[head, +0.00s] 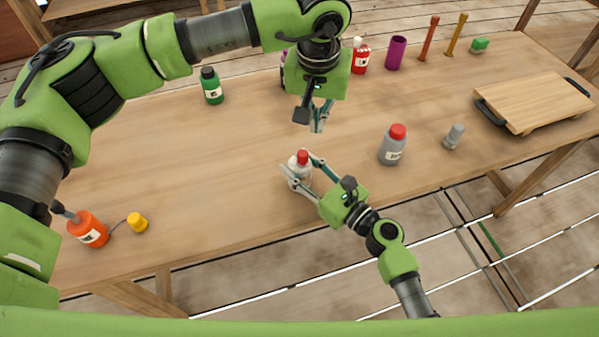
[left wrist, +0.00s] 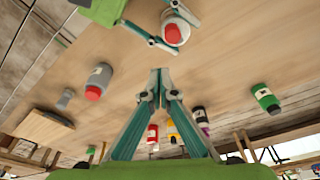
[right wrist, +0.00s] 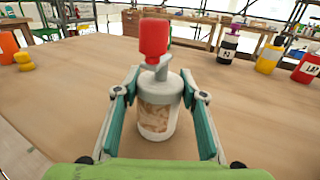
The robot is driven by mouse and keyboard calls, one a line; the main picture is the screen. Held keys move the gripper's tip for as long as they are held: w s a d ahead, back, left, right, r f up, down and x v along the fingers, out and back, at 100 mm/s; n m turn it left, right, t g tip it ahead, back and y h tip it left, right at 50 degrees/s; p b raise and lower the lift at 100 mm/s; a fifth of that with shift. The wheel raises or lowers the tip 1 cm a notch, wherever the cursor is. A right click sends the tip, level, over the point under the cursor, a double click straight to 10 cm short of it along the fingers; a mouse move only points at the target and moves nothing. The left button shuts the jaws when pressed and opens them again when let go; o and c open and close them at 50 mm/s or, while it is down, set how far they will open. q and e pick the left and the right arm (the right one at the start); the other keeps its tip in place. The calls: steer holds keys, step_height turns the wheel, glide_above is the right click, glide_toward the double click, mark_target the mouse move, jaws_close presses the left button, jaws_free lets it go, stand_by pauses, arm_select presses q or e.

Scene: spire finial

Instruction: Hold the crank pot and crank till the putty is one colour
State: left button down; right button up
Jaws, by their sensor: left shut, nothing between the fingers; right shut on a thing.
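The crank pot (head: 299,168) is a small whitish pot with a red knob (right wrist: 153,38) on top. It stands upright near the front middle of the table. In the right wrist view its clear wall shows mottled brown and white putty (right wrist: 154,118). My right gripper (head: 297,171) is shut around the pot's body, with one finger on each side. My left gripper (head: 318,128) is shut and empty, above the table behind the pot. In the left wrist view its fingertips (left wrist: 160,72) meet, and the pot's red knob (left wrist: 173,34) shows beyond them, apart.
A grey bottle with a red cap (head: 392,148) and a small grey bottle (head: 454,137) stand right of the pot. A board (head: 535,102) lies far right. A green bottle (head: 211,88) stands back left, an orange bottle (head: 88,230) front left.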

arm_select(q)
glide_above(309, 168)
steer(key=w+d, duration=0.1)
steer(key=w, duration=0.1)
steer(key=shift+s+d+f, duration=0.15)
steer(key=shift+f, duration=2)
steer(key=shift+f, duration=1.5)
steer(key=shift+s, duration=0.15)
steer(key=shift+s+a, duration=0.2)
steer(key=shift+a, duration=0.2)
steer(key=shift+s+a, duration=0.3)
steer(key=shift+s, duration=0.3)
steer(key=shift+d, duration=0.1)
